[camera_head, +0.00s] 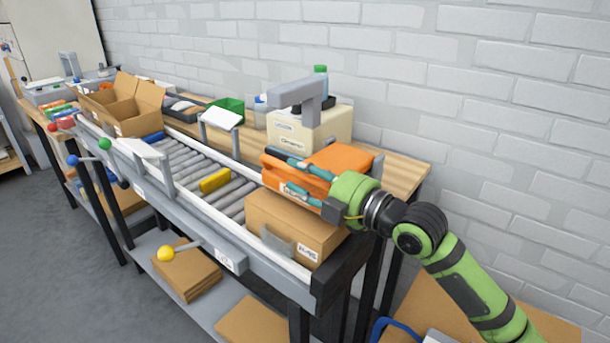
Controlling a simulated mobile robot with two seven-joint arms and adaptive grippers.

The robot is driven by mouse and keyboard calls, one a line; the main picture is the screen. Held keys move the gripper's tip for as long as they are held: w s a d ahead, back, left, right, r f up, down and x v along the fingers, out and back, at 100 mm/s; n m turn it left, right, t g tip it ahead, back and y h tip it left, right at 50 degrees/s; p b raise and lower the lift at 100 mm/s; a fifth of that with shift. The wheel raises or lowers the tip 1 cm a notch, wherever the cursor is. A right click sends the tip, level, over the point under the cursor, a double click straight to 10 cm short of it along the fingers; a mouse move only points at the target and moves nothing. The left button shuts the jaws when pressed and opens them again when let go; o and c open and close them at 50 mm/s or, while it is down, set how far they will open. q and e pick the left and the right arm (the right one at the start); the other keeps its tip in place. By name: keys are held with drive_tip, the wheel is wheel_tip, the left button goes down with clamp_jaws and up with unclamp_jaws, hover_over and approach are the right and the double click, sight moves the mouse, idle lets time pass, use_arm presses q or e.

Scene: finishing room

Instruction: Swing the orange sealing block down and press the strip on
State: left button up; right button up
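The orange sealing block (343,158) is at the right end of the roller conveyor. It sits low over the top of a closed brown carton (290,222), and whether it touches the carton is hidden. My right gripper (279,170) reaches in from the right. Its two teal fingers are spread apart, with orange surface showing between them. I cannot tell whether they clamp the block or only lie across it. No tape strip can be made out on the carton. My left gripper is out of view.
A cream machine with a grey arm (310,128) stands behind the block. A yellow piece (214,180) lies on the rollers (190,165). An open box (122,105) stands farther left. Lever knobs, one yellow (166,253), stick out in front. A wall runs behind.

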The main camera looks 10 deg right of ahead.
drive_tip(key=shift+s, duration=0.1)
drive_tip(key=v, duration=1.2)
